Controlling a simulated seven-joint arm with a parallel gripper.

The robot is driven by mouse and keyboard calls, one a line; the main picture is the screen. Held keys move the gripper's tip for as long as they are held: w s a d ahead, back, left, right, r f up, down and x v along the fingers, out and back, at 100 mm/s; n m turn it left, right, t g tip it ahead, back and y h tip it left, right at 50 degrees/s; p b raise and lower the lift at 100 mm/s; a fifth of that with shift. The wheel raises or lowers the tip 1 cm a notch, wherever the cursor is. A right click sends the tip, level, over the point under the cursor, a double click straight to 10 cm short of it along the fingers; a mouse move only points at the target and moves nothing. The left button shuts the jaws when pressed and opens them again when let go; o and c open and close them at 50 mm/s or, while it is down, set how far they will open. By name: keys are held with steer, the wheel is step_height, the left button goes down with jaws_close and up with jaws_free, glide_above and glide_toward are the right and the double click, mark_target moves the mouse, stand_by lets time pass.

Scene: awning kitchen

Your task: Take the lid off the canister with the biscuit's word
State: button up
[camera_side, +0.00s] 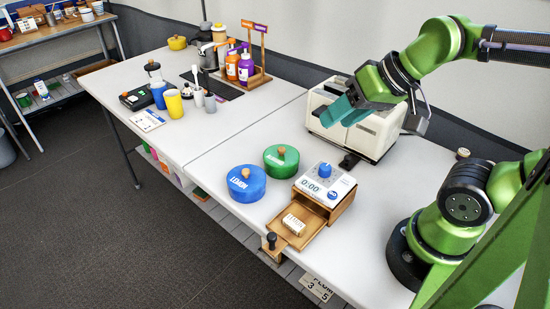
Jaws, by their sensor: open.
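A blue canister (246,190) stands on the white counter, with a wooden knob on its lid and white lettering that looks like LEMON. A green canister (281,164) with a wooden knob is just behind it to the right; I cannot read its white word for certain. Both lids are on. A pale biscuit (294,224) lies in a pulled-out wooden drawer (287,241); the word on it is too small to read. My gripper (344,113), with teal fingers, is open and empty, up in front of the cream appliance, above and right of both canisters.
A wooden box with a white timer panel (311,185) and blue dial stands right of the canisters. A cream toaster-like appliance (367,134) is behind. The counter left of the canisters is clear.

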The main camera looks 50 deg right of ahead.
steer(key=shift+o, duration=0.3)
steer(key=n+g+h, duration=0.2)
steer(key=n+g, duration=0.4)
glide_above(246, 171)
steer(key=f, duration=1.4)
steer(key=shift+s, duration=0.2)
steer(key=shift+w+f, duration=0.2)
steer(key=shift+f, duration=2.5)
steer(key=shift+c, duration=0.3)
jaws_close()
